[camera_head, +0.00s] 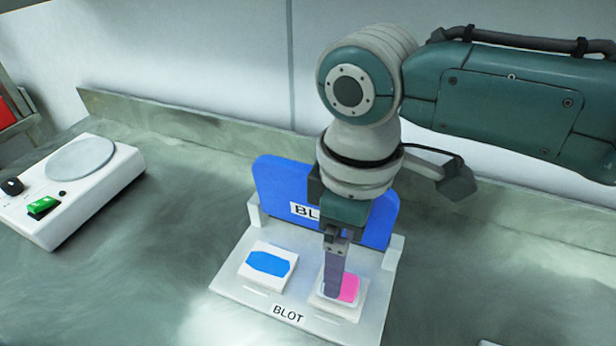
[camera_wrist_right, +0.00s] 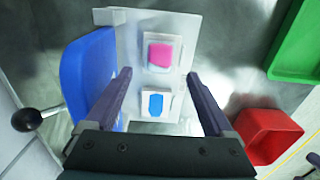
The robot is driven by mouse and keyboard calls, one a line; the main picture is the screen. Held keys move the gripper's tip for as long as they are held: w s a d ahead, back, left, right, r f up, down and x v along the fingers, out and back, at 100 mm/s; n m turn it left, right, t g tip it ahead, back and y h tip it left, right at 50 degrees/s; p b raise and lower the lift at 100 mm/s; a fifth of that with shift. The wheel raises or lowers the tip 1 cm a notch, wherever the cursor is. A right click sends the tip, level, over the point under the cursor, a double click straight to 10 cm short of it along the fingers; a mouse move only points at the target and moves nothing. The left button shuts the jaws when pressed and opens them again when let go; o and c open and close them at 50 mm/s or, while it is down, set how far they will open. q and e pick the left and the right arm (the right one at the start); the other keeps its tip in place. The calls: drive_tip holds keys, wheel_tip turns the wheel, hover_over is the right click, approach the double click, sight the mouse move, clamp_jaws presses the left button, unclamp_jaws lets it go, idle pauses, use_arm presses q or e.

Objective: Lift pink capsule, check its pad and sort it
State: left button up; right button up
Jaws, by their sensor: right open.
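The pink capsule (camera_head: 349,288) lies on a white pad (camera_head: 338,306) at the right of the BLOT station (camera_head: 240,292). It also shows in the wrist view (camera_wrist_right: 161,55). The blue capsule (camera_head: 268,263) lies on the other white pad, to its left; it is the nearer one in the wrist view (camera_wrist_right: 154,104). My right gripper (camera_head: 334,288) points down over the pink capsule and covers part of it. In the wrist view its two fingers (camera_wrist_right: 157,76) are spread wide with nothing held between them. Contact with the capsule cannot be told.
A blue board (camera_head: 270,190) stands behind the pads, close to my right gripper. A white device (camera_head: 70,185) with a round grey plate and green button is at the left. The wrist view shows a green tray (camera_wrist_right: 301,45), a red bin (camera_wrist_right: 266,132) and a black knob (camera_wrist_right: 27,119).

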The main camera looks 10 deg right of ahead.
wheel_tip(320, 180, down, 6)
drive_tip(key=shift+f+b, duration=0.1)
drive_tip(key=shift+b, duration=0.85)
drive_tip(key=shift+c, duration=0.3)
clamp_jaws()
